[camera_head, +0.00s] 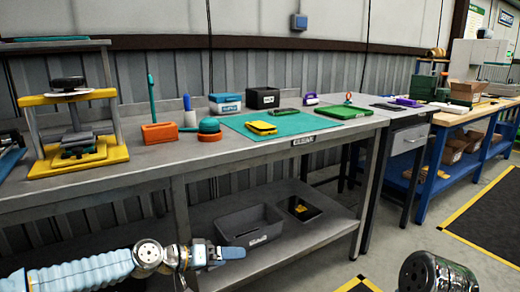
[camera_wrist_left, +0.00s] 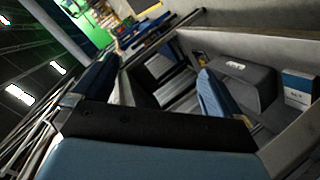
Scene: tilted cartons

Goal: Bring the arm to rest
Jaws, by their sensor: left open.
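My left arm comes in from the lower left in the head view, in light blue covering, and reaches right, low in front of the grey workbench (camera_head: 225,152). Its gripper (camera_head: 222,253) is in front of the bench's lower shelf (camera_head: 285,238). In the left wrist view the two blue fingers of the gripper (camera_wrist_left: 157,66) stand apart with nothing held between them. The right gripper does not show in either view.
A grey bin (camera_head: 250,225) and a dark tray (camera_head: 301,208) are on the lower shelf behind the gripper. A yellow press-like stand (camera_head: 72,135), a teal mat (camera_head: 275,124) and small boxes are on the bench top. Floor at the right is open.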

